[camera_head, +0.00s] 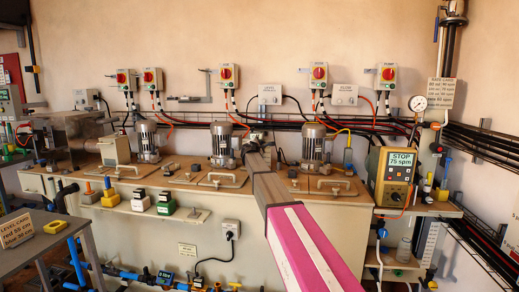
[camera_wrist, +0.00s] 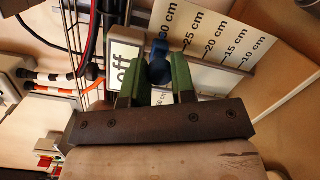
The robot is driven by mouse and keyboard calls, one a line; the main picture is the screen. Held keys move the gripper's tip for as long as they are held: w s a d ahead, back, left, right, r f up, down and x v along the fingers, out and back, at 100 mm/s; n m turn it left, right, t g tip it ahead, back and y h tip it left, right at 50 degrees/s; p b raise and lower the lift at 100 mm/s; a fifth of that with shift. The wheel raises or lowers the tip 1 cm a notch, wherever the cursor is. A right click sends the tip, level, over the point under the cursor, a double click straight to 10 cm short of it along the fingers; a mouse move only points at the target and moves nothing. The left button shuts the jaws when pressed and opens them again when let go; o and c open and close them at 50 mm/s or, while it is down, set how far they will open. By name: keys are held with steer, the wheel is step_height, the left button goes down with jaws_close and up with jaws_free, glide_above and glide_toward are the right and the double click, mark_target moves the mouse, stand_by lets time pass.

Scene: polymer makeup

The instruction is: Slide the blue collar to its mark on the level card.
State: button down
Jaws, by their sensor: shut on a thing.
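My gripper (camera_wrist: 158,78), with green fingers, is shut on the blue collar (camera_wrist: 159,63) in the wrist view. The collar sits at the left edge of a white scale (camera_wrist: 225,48) marked from 10 to 30 cm, near the 25 and 30 cm figures; its exact reading is unclear. In the head view my arm reaches to the back wall, and its end and the collar are hard to make out. The level card (camera_head: 17,229) stands on the grey table at the far left; its lower line is too small to read surely.
A small panel reading "off" (camera_wrist: 125,55) is close to the left finger. Dark pipes and cables pass at upper left. In the head view, motors (camera_head: 222,143) stand on the bench around my arm. A STOP 75 spm box (camera_head: 392,178) is at right.

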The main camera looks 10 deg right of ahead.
steer(key=shift+r, duration=0.15)
steer(key=c, duration=0.9)
jaws_free()
steer(key=shift+c, duration=0.2)
steer(key=v, duration=1)
steer(key=shift+s+a, duration=0.25)
steer(key=shift+s, duration=0.1)
steer(key=shift+s, duration=0.1)
